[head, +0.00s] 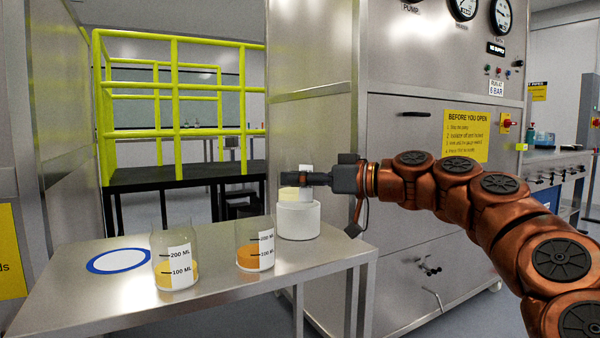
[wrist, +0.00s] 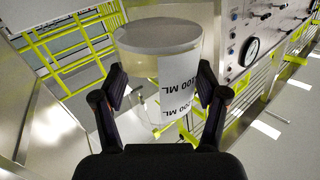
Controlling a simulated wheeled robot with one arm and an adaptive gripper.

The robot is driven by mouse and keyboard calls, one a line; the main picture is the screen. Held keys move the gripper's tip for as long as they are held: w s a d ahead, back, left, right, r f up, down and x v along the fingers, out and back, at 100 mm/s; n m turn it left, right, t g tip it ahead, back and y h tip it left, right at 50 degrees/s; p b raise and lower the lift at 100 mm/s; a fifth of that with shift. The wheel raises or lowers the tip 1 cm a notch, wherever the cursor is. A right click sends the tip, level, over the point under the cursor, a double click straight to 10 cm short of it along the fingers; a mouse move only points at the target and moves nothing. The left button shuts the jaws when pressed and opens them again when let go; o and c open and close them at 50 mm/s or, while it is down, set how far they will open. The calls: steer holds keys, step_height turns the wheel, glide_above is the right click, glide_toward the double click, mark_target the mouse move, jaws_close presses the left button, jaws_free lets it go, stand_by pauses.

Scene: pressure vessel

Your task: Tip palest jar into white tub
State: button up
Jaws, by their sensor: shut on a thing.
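My gripper (head: 297,180) is shut on a clear jar with pale yellow contents (head: 288,194) and a white label. In the head view this jar looks about upright, above the white tub (head: 298,222) or just behind its rim; the exact gap is hidden. In the wrist view the jar (wrist: 143,60) sits between the two fingers, its marked label facing me. The tub stands at the right end of the metal table. Two other jars stand upright on the table: one with deeper yellow contents (head: 175,273) and one with orange contents (head: 254,255). The tub's inside is hidden.
A white disc with a blue ring (head: 118,261) lies on the table's (head: 90,305) left part, bare. The steel cabinet (head: 420,215) stands close to the right of the tub. Yellow railings (head: 178,110) are behind the table.

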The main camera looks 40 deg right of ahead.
steer(key=shift+w+d+r+m+g+p, duration=0.4)
steer(key=shift+m+p, duration=0.5)
steer(key=shift+p, duration=0.95)
steer(key=shift+a+f, duration=0.1)
steer(key=shift+f, duration=0.1)
steer(key=shift+w+r, duration=0.1)
steer(key=shift+r, duration=0.05)
steer(key=shift+w+d+r+m+g+p, duration=0.1)
steer(key=shift+w+d+m+g+p, duration=0.35)
steer(key=shift+p, duration=0.85)
steer(key=shift+w+d+m+g+p, duration=0.15)
steer(key=shift+m+p, duration=0.6)
steer(key=shift+p, duration=0.55)
steer(key=shift+w+f+m+g+p, duration=0.1)
steer(key=shift+f+m+g+p, duration=0.5)
steer(key=shift+p, duration=0.6)
steer(key=shift+r+m+p, duration=0.2)
steer(key=shift+m+p, duration=0.1)
steer(key=shift+p, duration=0.1)
steer(key=shift+f+m+p, duration=0.25)
steer(key=shift+m+p, duration=0.25)
steer(key=shift+p, duration=0.3)
steer(key=shift+r+m+g+y+p, duration=0.4)
steer(key=shift+r+m+g+p, duration=0.15)
steer(key=shift+p, duration=1.25)
